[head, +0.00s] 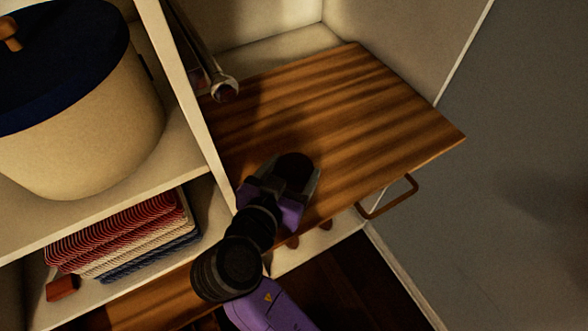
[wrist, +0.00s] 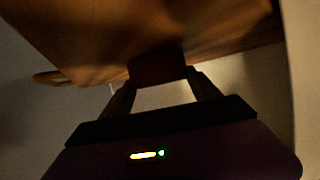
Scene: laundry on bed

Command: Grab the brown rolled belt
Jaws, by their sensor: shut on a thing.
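The brown rolled belt (wrist: 157,68) shows in the wrist view as a dark reddish-brown piece between my fingertips. My gripper (wrist: 158,84) is shut on it. In the head view, my gripper (head: 288,182) is over the front part of the wooden board, and the belt (head: 294,166) is a dark rounded shape at its tip. Deep shadow hides the belt's coil and outline. I cannot tell whether the belt touches the board.
The wooden board (head: 370,105) is otherwise largely bare, with a rod (head: 205,50) at its back left and a bar handle (head: 388,198) at its front. Left of a white upright are a lidded basket (head: 85,115), folded textiles (head: 125,235) and a small red-brown block (head: 62,288).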

